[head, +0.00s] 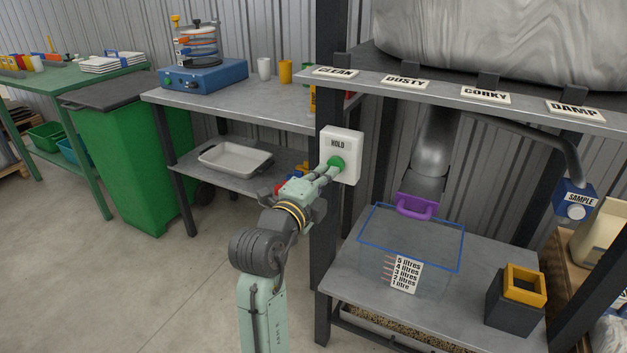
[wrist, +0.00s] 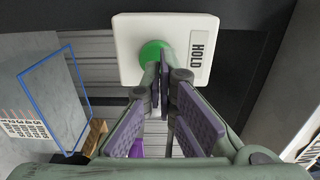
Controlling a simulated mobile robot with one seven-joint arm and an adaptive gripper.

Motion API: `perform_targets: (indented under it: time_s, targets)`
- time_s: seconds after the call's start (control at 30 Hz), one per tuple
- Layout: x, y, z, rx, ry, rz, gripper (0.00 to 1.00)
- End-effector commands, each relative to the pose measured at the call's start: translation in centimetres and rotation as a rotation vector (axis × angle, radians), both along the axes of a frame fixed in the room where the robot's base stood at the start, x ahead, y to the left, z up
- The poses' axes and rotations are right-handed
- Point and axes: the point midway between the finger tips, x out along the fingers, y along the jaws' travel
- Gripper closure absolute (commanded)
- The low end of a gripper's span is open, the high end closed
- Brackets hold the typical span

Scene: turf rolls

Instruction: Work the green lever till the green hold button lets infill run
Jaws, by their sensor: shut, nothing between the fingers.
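The round green hold button (head: 337,163) sits on a white plate marked HOLD (head: 345,143), fixed to a dark post. In the wrist view the button (wrist: 152,52) is partly covered by my fingertips. My gripper (head: 330,170) is shut and empty, its tips at the button; whether they press it I cannot tell. I see no green lever; the handle at the chute mouth is purple (head: 416,207). The grey chute (head: 431,150) comes down behind a clear box with a blue rim (head: 462,252), marked in litres. I see no infill falling.
The box stands on a grey bench (head: 455,322) right of the post. A dark block with a yellow top (head: 523,283) and a blue SAMPLE unit (head: 575,200) are farther right. A green bin (head: 125,165) and grey shelves stand left. The floor at front left is clear.

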Motion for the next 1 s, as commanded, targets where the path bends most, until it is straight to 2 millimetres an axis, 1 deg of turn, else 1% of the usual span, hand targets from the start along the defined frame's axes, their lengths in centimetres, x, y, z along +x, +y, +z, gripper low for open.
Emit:
perform_targets:
  time_s: [0.03,0.1,0.2,0.57,0.67,0.83,1.0]
  targets:
    - [0.6,-0.2,0.2,0.0,0.002,-0.001,1.0]
    - [1.1,-0.4,0.2,0.0,0.001,0.0,1.0]
    - [1.5,-0.6,0.0,0.0,0.001,0.0,1.0]
    - [1.6,-0.7,-0.1,0.0,0.0,0.0,1.0]
    - [2.1,-0.9,-0.2,0.001,-0.002,-0.001,1.0]
    - [3.5,-1.5,-0.3,0.002,-0.002,-0.001,1.0]
    - [3.7,-1.6,-0.1,-0.001,0.001,-0.001,1.0]
